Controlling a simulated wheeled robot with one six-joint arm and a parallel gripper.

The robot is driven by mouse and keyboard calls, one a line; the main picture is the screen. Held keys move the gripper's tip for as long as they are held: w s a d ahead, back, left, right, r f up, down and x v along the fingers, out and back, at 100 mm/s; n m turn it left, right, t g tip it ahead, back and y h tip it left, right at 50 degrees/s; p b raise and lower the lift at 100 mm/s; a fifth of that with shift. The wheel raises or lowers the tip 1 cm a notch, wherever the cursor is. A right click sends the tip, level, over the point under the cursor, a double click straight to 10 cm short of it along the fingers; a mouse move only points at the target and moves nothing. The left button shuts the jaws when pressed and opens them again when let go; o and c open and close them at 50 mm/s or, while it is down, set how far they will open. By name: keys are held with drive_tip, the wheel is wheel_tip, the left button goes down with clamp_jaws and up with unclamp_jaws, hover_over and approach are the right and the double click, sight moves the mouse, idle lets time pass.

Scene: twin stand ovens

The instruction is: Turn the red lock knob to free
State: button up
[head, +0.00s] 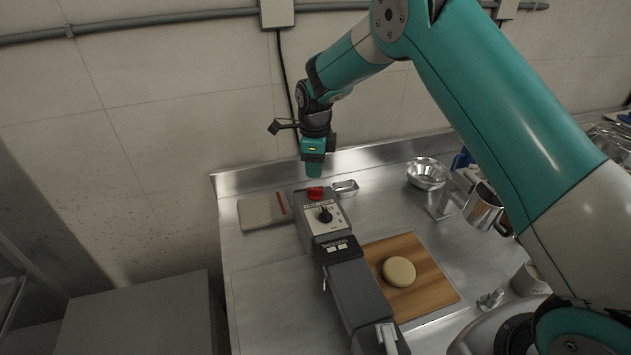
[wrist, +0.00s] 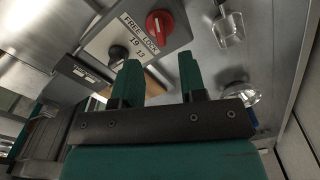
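The red lock knob (wrist: 159,26) sits on a grey control panel in the wrist view, beside a label reading "FREE LOCK". It also shows in the head view (head: 315,195) at the far end of the grey machine (head: 357,290). A black knob (wrist: 118,54) is next to it on the same panel, also seen in the head view (head: 325,215). My gripper (wrist: 158,75) has its two teal fingers apart with nothing between them. It hangs above the red knob, clear of it. The knob's exact setting is hard to read.
A wooden board (head: 430,275) with a pale dough disc (head: 399,271) lies right of the machine. A grey-beige pad (head: 262,211) lies left. The wall rises close behind.

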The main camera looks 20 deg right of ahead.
sight(315, 192)
wheel_tip(315, 192, down, 7)
drive_tip(key=shift+p, duration=0.75)
clamp_jaws()
